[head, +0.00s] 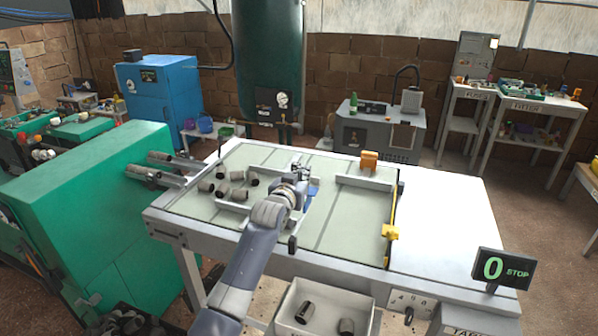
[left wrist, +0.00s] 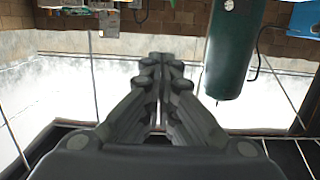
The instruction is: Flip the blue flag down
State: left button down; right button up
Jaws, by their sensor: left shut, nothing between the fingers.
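The blue flag (head: 311,194) shows as a small blue piece on the table, just to the right of my left gripper and partly hidden by it. I cannot tell whether it is upright or tilted, or whether the gripper touches it. My left gripper (head: 301,168) is over the middle of the table, its fingers shut and empty. In the left wrist view its closed fingers (left wrist: 161,60) meet in the middle, and no flag shows there. My right gripper is not in view.
The pale green table top (head: 345,225) holds several grey paper plugs (head: 237,175) on the left. An orange block (head: 369,160) stands at the back and a yellow piece (head: 390,232) on the right rail. A box with plugs (head: 325,298) is below the front edge. A green machine (head: 90,200) stands left.

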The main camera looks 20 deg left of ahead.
pick_arm(q)
jog(key=shift+s+r+b, duration=0.5)
jog(key=shift+s+r, duration=1.45)
jog(key=shift+s, duration=0.05)
